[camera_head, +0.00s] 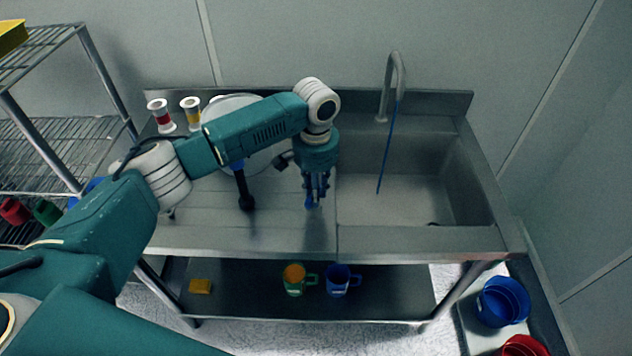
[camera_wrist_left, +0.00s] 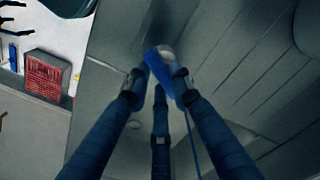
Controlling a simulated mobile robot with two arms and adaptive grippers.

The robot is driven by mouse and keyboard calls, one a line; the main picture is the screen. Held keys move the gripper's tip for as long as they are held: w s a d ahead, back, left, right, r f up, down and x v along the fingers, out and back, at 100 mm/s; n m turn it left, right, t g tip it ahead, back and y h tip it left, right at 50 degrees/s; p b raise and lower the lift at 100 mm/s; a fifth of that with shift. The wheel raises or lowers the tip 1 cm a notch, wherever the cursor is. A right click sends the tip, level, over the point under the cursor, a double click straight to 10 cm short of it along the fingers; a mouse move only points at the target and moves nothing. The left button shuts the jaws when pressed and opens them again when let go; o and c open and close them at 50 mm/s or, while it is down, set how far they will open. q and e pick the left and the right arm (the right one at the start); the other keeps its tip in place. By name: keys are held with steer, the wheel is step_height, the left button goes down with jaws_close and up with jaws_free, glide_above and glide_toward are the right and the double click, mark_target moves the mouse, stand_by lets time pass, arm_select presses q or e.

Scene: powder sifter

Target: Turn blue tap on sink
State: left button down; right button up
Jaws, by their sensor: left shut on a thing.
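The steel sink basin (camera_head: 465,185) is on the right of the counter, with a curved grey faucet (camera_head: 396,72) at its back. A thin blue line (camera_head: 384,150) runs from the faucet down into the basin; I cannot tell if it is water or a solid rod. My left gripper (camera_head: 313,203) points down at the basin's left edge. In the left wrist view its fingers (camera_wrist_left: 158,88) are closed around a blue piece with a pale round end, which looks like the blue tap (camera_wrist_left: 157,66). Its base is hidden. My right gripper is not in view.
Two spools (camera_head: 160,114) (camera_head: 191,112) and a white round plate (camera_head: 228,103) stand at the counter's back left. A green mug (camera_head: 294,285), a blue mug (camera_head: 337,284) and a yellow sponge-like block (camera_head: 201,286) are on the lower shelf. Blue bowls (camera_head: 503,302) stand lower right.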

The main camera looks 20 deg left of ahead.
arm_select(q)
steer(key=m+p, duration=0.2)
steer(key=m, duration=0.1)
steer(key=shift+s+r+m, duration=0.1)
steer(key=shift+r+m, duration=0.05)
steer(key=shift+m, duration=0.15)
steer(key=shift+a+m+p, duration=0.1)
steer(key=shift+m+p, duration=0.7)
steer(key=shift+m, duration=0.6)
steer(key=c, duration=1.5)
jaws_free()
step_height(320, 180, up, 12)
steer(key=shift+f, duration=0.1)
